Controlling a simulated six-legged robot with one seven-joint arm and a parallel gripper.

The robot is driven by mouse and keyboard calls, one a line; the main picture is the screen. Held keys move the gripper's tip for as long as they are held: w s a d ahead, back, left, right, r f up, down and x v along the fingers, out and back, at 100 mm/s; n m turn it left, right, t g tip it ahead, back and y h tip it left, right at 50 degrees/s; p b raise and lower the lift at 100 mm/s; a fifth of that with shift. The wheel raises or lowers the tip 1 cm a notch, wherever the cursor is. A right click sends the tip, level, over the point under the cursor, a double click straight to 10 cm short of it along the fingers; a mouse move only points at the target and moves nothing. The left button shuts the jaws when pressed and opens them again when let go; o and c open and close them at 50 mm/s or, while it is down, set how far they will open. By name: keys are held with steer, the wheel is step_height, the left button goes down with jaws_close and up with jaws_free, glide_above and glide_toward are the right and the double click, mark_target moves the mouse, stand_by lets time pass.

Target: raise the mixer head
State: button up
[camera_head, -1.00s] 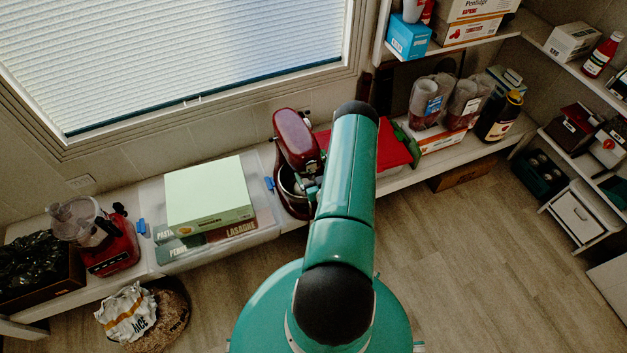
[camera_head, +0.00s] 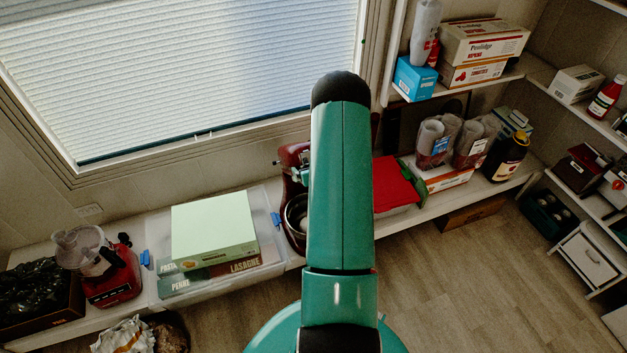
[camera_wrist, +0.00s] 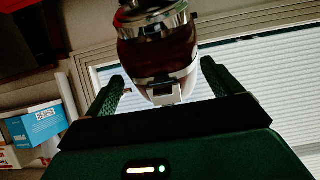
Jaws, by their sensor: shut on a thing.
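The dark red stand mixer (camera_head: 292,157) stands on the low shelf below the window, partly hidden behind my arm. Its metal bowl (camera_head: 296,213) shows below the red part, with its open top in sight. In the wrist view the mixer head (camera_wrist: 158,52) is dark red with chrome bands and fills the space between my fingers. My gripper (camera_wrist: 158,76) is shut on the mixer head, one finger on each side. In the head view my arm hides most of the gripper and the head, so the exact tilt of the head is unclear.
A clear bin (camera_head: 268,245) with pasta boxes and a pale green box (camera_head: 213,228) stands left of the mixer. A red item (camera_head: 394,183) lies to its right. The window blind (camera_head: 190,70) is behind. The floor (camera_head: 450,280) at right is clear.

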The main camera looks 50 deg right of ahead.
steer(key=shift+w+d+r, duration=0.3)
steer(key=shift+w+r, duration=0.35)
steer(key=o, duration=1.1)
steer(key=shift+f, duration=0.1)
steer(key=shift+s, duration=0.15)
steer(key=shift+s+a, duration=0.15)
steer(key=shift+s, duration=0.05)
steer(key=v, duration=1.3)
steer(key=shift+r, duration=0.2)
